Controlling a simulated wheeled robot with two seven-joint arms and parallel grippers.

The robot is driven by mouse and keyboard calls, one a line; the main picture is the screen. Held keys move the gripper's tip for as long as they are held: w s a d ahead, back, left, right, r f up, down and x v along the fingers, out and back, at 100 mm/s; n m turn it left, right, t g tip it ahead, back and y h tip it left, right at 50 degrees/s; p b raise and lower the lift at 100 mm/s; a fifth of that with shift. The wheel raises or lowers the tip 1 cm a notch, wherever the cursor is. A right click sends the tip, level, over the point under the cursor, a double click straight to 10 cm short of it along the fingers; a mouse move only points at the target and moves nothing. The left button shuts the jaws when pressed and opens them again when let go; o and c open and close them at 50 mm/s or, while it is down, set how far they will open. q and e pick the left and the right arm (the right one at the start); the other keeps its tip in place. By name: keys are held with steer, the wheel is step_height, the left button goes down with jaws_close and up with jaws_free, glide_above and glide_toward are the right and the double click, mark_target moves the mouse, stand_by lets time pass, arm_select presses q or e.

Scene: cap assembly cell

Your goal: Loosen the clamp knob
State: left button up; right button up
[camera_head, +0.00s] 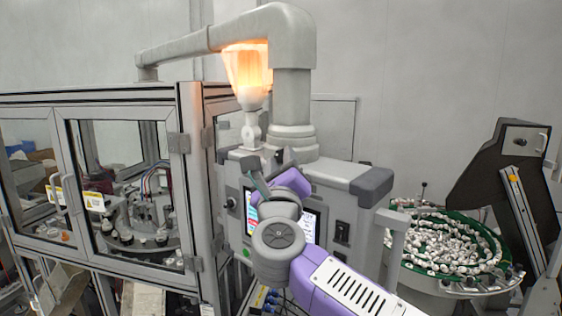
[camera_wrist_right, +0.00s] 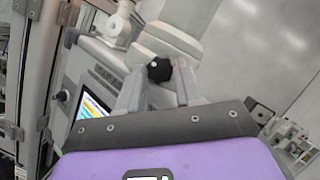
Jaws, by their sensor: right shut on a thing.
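The clamp knob (camera_wrist_right: 159,69) is small, black and lobed. In the right wrist view it sits between the two grey fingertips of my right gripper (camera_wrist_right: 158,78), at the foot of a pale grey pipe joint. The gripper is shut on it, one finger on each side. In the head view my right gripper (camera_head: 268,172) is up at the top of the grey control cabinet (camera_head: 345,185), below the glowing orange lamp (camera_head: 249,72). There the knob is mostly hidden by the gripper and I cannot make it out clearly. My left gripper is not in view.
A thick grey pipe (camera_head: 291,85) rises behind the gripper. The cabinet's screen (camera_head: 308,226) is partly covered by my right arm. A glazed machine enclosure (camera_head: 190,180) stands close on the left. A round feeder bowl (camera_head: 445,245) full of white caps stands on the right.

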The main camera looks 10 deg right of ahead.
stand_by(0.4)
steer(key=o, duration=1)
steer(key=shift+o, duration=0.2)
steer(key=b+v, duration=0.3)
steer(key=v, duration=0.4)
steer(key=shift+s, duration=0.3)
